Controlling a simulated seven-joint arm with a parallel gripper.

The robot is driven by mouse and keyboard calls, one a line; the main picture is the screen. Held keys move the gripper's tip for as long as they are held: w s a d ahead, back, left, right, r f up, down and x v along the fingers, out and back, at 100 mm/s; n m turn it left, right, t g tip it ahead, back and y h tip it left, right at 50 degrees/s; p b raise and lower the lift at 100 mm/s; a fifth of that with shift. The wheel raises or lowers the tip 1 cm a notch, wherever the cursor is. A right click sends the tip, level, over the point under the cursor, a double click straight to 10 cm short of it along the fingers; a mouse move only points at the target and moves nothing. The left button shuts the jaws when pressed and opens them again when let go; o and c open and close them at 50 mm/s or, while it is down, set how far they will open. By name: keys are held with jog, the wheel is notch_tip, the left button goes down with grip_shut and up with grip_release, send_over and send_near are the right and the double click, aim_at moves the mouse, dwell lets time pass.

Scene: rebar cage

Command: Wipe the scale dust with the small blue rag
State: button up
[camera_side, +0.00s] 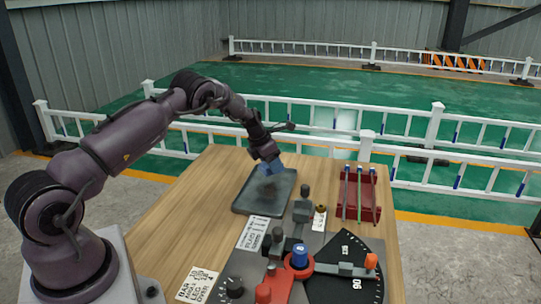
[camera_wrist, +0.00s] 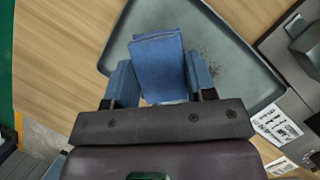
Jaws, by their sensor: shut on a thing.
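The small blue rag (camera_wrist: 158,62) is folded and held between the fingers of my gripper (camera_wrist: 160,85), which is shut on it. In the side view the rag (camera_side: 267,169) shows at the tip of my gripper (camera_side: 266,163), over the far part of a dark grey tray (camera_side: 248,207). I cannot tell whether the rag touches the tray. In the wrist view dark specks of scale dust (camera_wrist: 207,50) lie on the tray (camera_wrist: 250,85), to the right of the rag. The rag and fingers hide part of the tray floor.
A bending machine with a red arm (camera_side: 300,262) and a dial plate (camera_side: 345,275) stands at the front of the wooden table (camera_side: 160,225). A red rack (camera_side: 358,195) with rods is at right. Printed cards (camera_side: 252,233) lie near the tray. The table's left side is clear.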

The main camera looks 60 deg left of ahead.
aim_at(270, 174)
notch_tip(270, 174, down, 3)
jog(key=shift+f, duration=0.2)
jog(key=shift+s+d+f, duration=0.4)
jog(key=shift+c, duration=0.3)
jog(key=shift+s+d, duration=3.65)
jog(key=shift+s, duration=0.05)
jog(key=shift+w+a, duration=4)
jog(key=shift+w+d, duration=0.1)
jog(key=shift+w, duration=0.15)
jog(key=shift+d, duration=0.2)
jog(key=shift+s+d, duration=3.95)
jog(key=shift+s, duration=0.05)
jog(key=shift+w+a, duration=4)
jog(key=shift+a, duration=0.05)
jog(key=shift+r, duration=4.05)
